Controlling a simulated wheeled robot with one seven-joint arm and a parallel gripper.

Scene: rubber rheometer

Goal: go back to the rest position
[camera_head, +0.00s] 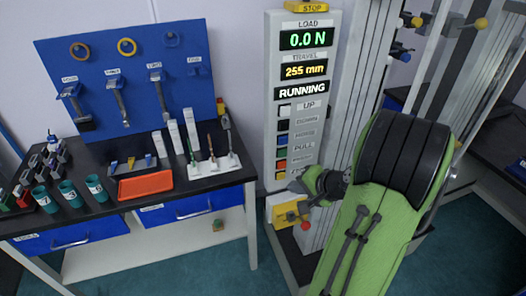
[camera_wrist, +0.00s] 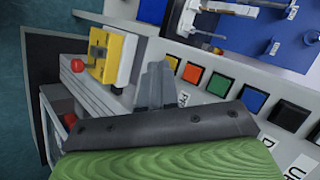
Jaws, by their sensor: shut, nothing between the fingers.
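My gripper (camera_wrist: 158,85) shows in the wrist view as grey fingers close together with nothing between them. In the head view, my green and black arm reaches up from the lower right, and my gripper (camera_head: 298,186) is in front of the lower part of the machine's control panel (camera_head: 272,150). The panel's display reads 0.0 N, 255 mm and RUNNING. In the wrist view, the coloured buttons (camera_wrist: 219,84) are just to the right of the fingers. A yellow block (camera_wrist: 118,58) and a red knob (camera_wrist: 78,65) are to their left.
A black-topped bench (camera_head: 110,215) at the left holds teal cups (camera_head: 70,192), an orange tray (camera_head: 145,185) and a white tool stand (camera_head: 213,167). A blue tool board (camera_head: 130,70) stands behind it. Tall machine columns (camera_head: 360,80) rise close behind my arm.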

